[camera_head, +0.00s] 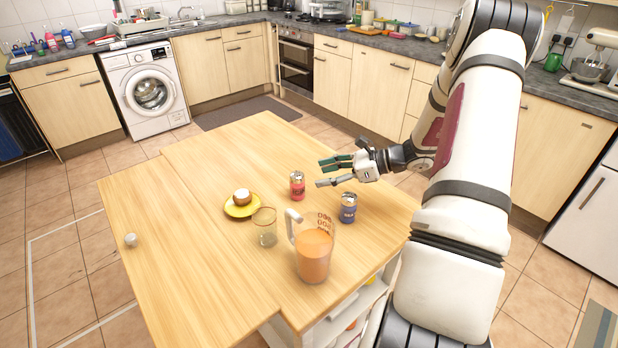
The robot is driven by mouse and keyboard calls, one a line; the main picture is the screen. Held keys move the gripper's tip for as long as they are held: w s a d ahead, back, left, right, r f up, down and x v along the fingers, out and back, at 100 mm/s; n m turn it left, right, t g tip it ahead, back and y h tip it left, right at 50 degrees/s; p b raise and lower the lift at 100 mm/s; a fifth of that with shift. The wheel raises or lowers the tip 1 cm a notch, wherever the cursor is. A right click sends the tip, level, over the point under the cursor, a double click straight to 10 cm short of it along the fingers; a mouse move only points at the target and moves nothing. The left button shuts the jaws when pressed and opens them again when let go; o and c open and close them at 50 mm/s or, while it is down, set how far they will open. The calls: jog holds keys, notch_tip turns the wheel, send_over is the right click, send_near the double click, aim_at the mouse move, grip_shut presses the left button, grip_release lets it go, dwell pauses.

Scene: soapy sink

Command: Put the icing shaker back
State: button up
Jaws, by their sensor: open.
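Two small shakers with metal tops stand upright on the wooden table (180,200). One is a red shaker (297,186) and the other a blue shaker (348,209); I cannot tell from their labels which holds icing. My gripper (321,173) is open and empty, pointing left above the table. In the picture its fingertips are just right of and slightly above the red shaker, and the blue shaker is below it. The gripper looks apart from both shakers.
A measuring jug of orange liquid (314,257), an empty glass (264,228) and a yellow saucer (236,211) with a small cup (242,197) stand near the shakers. A small white knob-like object (130,240) is at the left.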

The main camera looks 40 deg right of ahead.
jog(key=s+a+r+n+g+h, duration=0.1)
jog(key=s+a+r+n+g, duration=0.3)
jog(key=a+r+n, duration=0.45)
jog(key=s+a+r+n+g+h, duration=0.1)
jog(key=s+a+r+n+g, duration=0.35)
jog(key=a, duration=0.65)
jog(key=s+a+r+n+t+h, duration=0.1)
jog(key=s+a+r+n+h, duration=0.2)
jog(key=s+n, duration=0.4)
jog(key=s+a+r+n+t+h, duration=0.2)
jog(key=s+a+r+n+h, duration=0.1)
jog(key=s+r+n, duration=0.3)
jog(key=shift+s+a+r+n+h, duration=0.25)
jog(key=shift+s+a+n+h, duration=0.15)
jog(key=shift+s+a+n, duration=0.45)
